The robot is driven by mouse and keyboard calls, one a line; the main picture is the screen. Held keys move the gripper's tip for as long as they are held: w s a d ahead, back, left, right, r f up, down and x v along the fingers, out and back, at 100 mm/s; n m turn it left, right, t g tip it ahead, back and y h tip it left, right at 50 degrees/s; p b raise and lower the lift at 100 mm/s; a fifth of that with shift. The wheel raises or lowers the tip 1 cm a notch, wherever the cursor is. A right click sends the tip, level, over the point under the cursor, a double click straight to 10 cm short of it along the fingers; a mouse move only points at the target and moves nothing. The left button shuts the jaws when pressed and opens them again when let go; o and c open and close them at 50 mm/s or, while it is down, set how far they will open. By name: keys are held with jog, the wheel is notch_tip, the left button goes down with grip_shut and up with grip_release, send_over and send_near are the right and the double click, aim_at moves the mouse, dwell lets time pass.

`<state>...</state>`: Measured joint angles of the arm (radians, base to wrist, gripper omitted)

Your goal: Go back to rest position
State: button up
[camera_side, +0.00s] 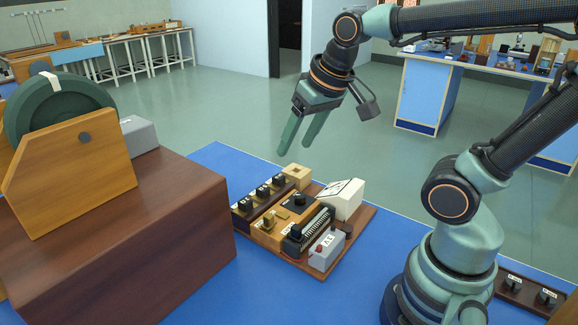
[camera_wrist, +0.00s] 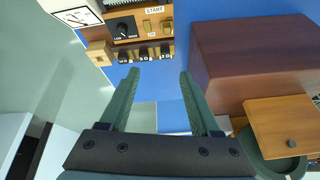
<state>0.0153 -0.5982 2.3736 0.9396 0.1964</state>
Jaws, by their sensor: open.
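My gripper (camera_side: 302,136) is open, its two green fingers apart with nothing between them. In the side view it hangs in the air above and behind the instrument board. The wrist view also shows the open gripper (camera_wrist: 156,76), with blue bench top and floor beyond the fingers. In the wrist view the meter (camera_wrist: 78,14) and a START label show at the top left.
A large brown box (camera_side: 120,235) stands left of the board, bearing a wooden stand (camera_side: 75,170) with a green wheel (camera_side: 62,105). A small grey box (camera_side: 139,135) sits behind the stand. Other benches stand far back. The air around my gripper looks clear.

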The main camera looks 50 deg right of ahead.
jog(key=shift+s+a+f+n+t, duration=0.15)
jog(key=shift+s+f+n+t, duration=0.05)
jog(key=shift+s+n, duration=0.35)
jog(key=shift+s+a+f+n+t, duration=0.1)
jog(key=shift+s+f+n+t, duration=0.1)
jog(key=shift+s+n, duration=0.35)
jog(key=shift+w, duration=0.15)
dwell(0.4)
